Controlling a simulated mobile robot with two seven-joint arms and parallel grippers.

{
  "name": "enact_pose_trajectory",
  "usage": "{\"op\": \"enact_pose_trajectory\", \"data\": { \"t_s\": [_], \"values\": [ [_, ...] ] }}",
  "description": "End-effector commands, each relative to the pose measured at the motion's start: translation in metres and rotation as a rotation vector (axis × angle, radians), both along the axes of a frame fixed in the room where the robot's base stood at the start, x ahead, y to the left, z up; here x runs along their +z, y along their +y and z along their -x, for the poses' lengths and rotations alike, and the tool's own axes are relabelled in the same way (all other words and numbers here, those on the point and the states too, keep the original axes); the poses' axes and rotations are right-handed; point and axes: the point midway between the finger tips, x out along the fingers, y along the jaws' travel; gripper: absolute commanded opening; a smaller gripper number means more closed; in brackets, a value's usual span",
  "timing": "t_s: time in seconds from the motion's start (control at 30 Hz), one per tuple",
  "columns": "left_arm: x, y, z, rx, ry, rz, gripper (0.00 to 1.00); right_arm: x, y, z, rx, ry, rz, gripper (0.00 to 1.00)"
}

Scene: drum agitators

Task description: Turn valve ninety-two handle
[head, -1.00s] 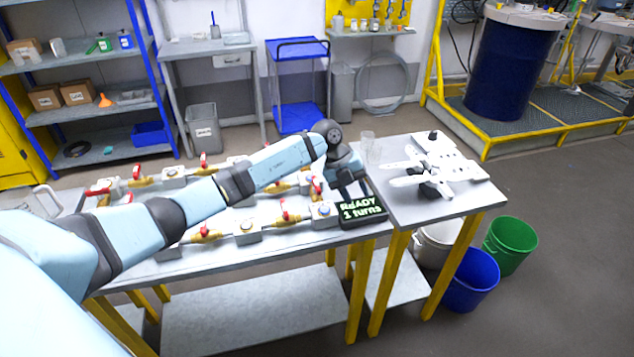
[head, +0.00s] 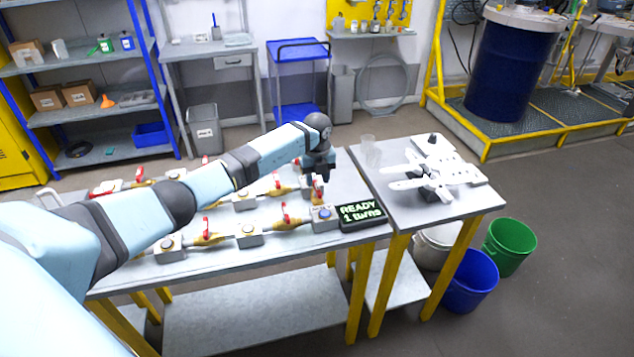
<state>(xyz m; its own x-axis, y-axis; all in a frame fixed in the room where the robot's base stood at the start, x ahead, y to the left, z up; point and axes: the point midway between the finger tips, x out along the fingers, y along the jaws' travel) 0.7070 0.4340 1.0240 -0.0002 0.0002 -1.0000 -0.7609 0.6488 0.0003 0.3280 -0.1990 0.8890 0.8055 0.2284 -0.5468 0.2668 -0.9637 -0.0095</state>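Several brass valves with red handles stand in rows on the grey bench. Their labels are too small to read, so I cannot tell which is valve ninety-two. In the front row are a valve at the right (head: 285,217) and one further left (head: 208,233). A valve behind them (head: 275,187) sits near the bench's middle. My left gripper (head: 318,178) points down above the right end of the row behind the front one, close over a red handle (head: 318,191). I cannot tell whether it touches that handle or how far its fingers are apart. My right gripper is not in view.
A black display (head: 361,214) reading "READY 1 turns" sits at the bench's right end. A side table (head: 458,205) holds white parts (head: 435,170) and a clear cup (head: 368,140). Blue (head: 472,282) and green (head: 511,246) buckets stand on the floor at the right.

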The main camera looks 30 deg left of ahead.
Motion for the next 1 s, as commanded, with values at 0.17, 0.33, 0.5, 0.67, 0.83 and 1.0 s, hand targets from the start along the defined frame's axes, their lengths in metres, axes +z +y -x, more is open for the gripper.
{"op": "enact_pose_trajectory", "data": {
  "t_s": [0.17, 0.33, 0.5, 0.67, 0.83, 1.0],
  "values": [
    [-0.021, 0.000, 0.000, 0.000, 0.001, 0.002, 0.39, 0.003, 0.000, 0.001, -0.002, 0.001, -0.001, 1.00],
    [-0.029, 0.000, 0.000, 0.000, 0.000, 0.000, 0.39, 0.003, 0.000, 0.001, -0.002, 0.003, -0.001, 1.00],
    [-0.029, 0.000, 0.000, 0.000, 0.000, 0.000, 0.39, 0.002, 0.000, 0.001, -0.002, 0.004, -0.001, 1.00],
    [-0.029, 0.000, 0.000, 0.000, 0.000, 0.000, 0.16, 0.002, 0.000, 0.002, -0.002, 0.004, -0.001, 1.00],
    [-0.029, 0.000, 0.000, 0.000, 0.000, 0.000, 0.00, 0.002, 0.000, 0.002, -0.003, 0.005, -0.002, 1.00],
    [-0.029, 0.000, 0.000, -0.010, 0.000, 0.000, 0.00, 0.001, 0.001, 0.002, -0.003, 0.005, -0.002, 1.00]
  ]
}}
